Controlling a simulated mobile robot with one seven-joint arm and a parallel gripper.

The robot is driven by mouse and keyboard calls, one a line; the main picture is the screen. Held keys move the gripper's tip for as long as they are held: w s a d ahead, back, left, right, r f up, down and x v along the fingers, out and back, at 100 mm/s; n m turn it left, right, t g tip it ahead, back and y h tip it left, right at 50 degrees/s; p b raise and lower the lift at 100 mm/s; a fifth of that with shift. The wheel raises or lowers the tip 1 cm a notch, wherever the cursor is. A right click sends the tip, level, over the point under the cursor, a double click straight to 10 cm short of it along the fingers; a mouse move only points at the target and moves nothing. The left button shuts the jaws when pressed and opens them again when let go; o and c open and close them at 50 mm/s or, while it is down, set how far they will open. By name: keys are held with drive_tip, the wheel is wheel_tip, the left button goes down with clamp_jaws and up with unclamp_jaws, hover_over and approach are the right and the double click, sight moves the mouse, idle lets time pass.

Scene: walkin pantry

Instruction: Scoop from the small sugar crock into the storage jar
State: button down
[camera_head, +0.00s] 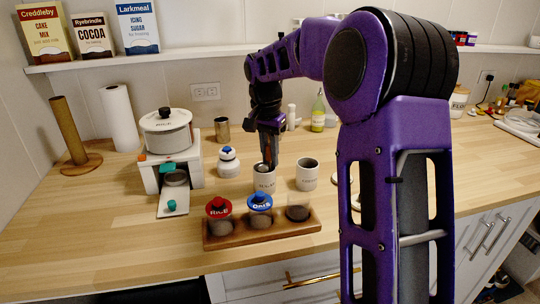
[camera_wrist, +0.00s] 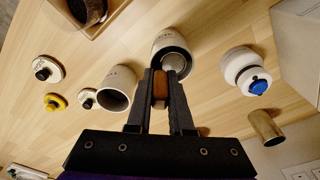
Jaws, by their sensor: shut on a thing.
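Two white labelled crocks without lids stand side by side on the counter, the left one (camera_head: 265,184) and the right one (camera_head: 307,178); their lettering is too small to read surely. My gripper (camera_head: 267,158) points down at the left crock's mouth. In the wrist view my gripper (camera_wrist: 160,88) is shut on the brown handle of a scoop (camera_wrist: 160,86), whose end is down in that crock (camera_wrist: 170,40). An open clear jar (camera_head: 298,213), apparently the storage jar, sits at the right end of a wooden tray (camera_head: 262,238).
The tray also holds lidded RICE (camera_head: 219,220) and OATS (camera_head: 260,217) jars. A white blue-topped jar (camera_head: 228,165), metal cup (camera_head: 222,130) and white dispenser (camera_head: 170,145) stand behind left. Loose lids (camera_wrist: 46,70) lie near the crocks. The counter's left front is clear.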

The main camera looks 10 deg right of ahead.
drive_tip(key=shift+r+p, duration=2.8)
drive_tip(key=shift+r, duration=0.45)
